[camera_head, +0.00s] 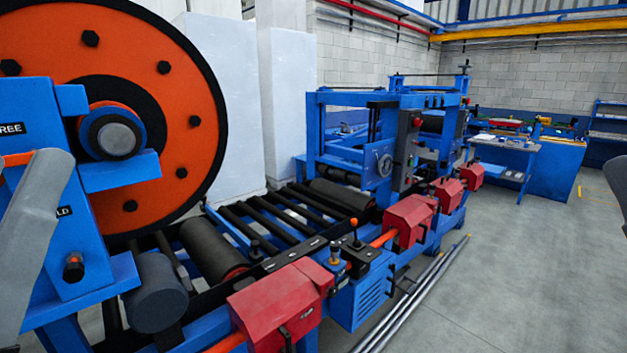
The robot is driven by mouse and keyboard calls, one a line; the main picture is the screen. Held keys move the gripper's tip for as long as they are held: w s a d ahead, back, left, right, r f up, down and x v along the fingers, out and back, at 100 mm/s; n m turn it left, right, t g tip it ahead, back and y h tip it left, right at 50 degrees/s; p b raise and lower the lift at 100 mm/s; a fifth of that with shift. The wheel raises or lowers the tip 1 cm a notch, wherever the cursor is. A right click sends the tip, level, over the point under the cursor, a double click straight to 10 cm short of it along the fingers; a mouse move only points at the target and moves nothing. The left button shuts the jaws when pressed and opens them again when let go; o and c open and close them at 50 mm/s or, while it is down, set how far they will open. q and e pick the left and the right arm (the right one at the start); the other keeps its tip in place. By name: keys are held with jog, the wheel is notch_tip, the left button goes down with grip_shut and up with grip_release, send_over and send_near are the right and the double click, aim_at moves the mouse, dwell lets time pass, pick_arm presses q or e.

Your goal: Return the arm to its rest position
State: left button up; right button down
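A smooth grey link of my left arm (38,235) comes in at the left edge, in front of the blue machine frame. Its gripper is outside the picture. A small grey shape (616,178) shows at the right edge and may be part of my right arm. No gripper fingers show, so I cannot see whether either gripper is open or shut, or holds anything.
A large orange wheel (160,105) on a blue stand (80,180) fills the left. A roller conveyor (265,225) with red covers (275,305) runs to a blue machine frame (345,140). Metal rods (415,290) lie beside it. Floor (520,270) at right is clear.

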notch_tip(320, 180, up, 35)
jog(key=p, duration=3.5)
notch_tip(320, 180, down, 7)
jog(key=b, duration=0.7)
jog(key=shift+f, duration=0.15)
